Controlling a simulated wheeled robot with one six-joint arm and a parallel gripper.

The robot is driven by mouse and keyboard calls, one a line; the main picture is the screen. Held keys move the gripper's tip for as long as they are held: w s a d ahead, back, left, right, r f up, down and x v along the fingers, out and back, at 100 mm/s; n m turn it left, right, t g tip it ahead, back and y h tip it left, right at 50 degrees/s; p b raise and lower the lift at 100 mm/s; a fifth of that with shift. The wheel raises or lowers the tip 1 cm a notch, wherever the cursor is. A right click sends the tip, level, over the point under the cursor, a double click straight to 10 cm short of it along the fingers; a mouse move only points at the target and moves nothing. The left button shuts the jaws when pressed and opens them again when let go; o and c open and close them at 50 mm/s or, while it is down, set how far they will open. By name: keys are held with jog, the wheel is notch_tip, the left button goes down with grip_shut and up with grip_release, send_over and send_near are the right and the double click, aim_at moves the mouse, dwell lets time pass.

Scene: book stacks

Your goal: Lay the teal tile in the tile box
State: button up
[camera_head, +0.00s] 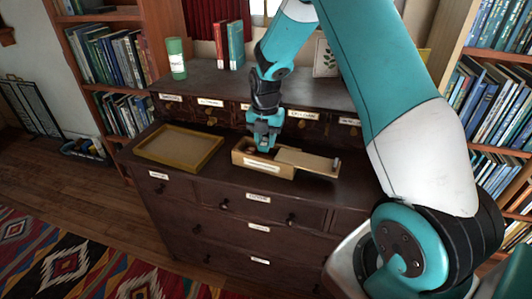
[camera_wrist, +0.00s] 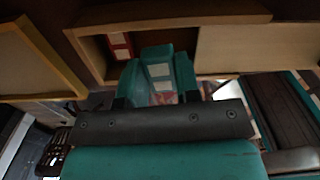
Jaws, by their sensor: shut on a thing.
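The tile box (camera_head: 262,168) is a long wooden box with a paper label on its front, standing on the dresser top. Its lid (camera_head: 308,160) is slid to the right, so the left part is open; the lid also shows in the wrist view (camera_wrist: 258,47). My gripper (camera_head: 264,147) points down over the open left part. In the wrist view its fingers are close together, shut on the teal tile (camera_wrist: 157,50), which is partly hidden between them. A red-and-white piece (camera_wrist: 120,45) shows inside the box (camera_wrist: 92,55).
A shallow yellow-rimmed tray (camera_head: 180,164) lies left of the box with a gap between. Behind, a raised shelf carries a green cylinder (camera_head: 176,58), red and teal books (camera_head: 229,45) and a picture frame (camera_head: 325,58). Labelled drawer fronts stand close behind the box.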

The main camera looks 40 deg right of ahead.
aim_at(266, 152)
jog(key=shift+f, duration=2.5)
jog(key=shift+f, duration=0.1)
jog(key=o, duration=0.7)
